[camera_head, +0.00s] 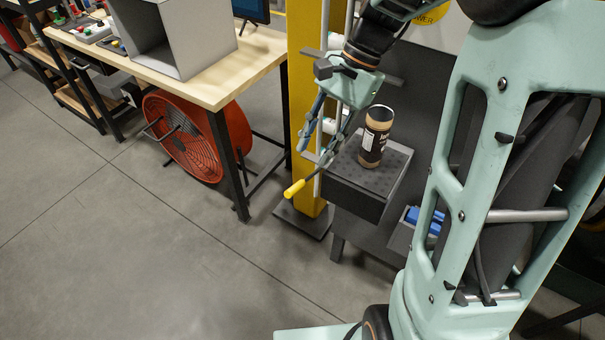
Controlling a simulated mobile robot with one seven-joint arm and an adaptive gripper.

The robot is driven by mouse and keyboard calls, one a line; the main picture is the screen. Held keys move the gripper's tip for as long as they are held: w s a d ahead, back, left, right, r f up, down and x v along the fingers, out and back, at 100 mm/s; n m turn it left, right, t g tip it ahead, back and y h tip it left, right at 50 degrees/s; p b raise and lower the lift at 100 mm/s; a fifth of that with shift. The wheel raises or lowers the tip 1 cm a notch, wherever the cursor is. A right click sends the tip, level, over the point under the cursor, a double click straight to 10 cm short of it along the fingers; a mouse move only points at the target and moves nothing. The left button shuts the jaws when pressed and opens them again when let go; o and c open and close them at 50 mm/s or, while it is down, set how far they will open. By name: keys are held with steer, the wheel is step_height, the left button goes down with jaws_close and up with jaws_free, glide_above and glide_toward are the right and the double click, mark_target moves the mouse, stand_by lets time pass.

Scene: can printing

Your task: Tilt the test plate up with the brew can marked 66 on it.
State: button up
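A black and tan can (375,137) stands upright on the dark, dotted test plate (394,172). Its label carries white print, but I cannot read a number 66 on it. The plate lies flat on top of a dark box. A thin lever with a yellow handle (294,188) sticks out from the plate's left side, toward the lower left. My gripper (315,156) points downward to the left of the can, just above the lever. Its two fingers are spread, with nothing visible between them. Whether a fingertip touches the lever is unclear.
A yellow post (307,60) stands close behind my gripper. A blue item (425,219) sits in a bin at the right of the plate. A wooden bench (255,62) with a red fan (195,135) beneath is at the left. The floor in front is clear.

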mark_target(296, 186)
steer(key=x, duration=1)
steer(key=shift+a+f, duration=0.1)
steer(key=shift+f, duration=0.1)
jaws_close()
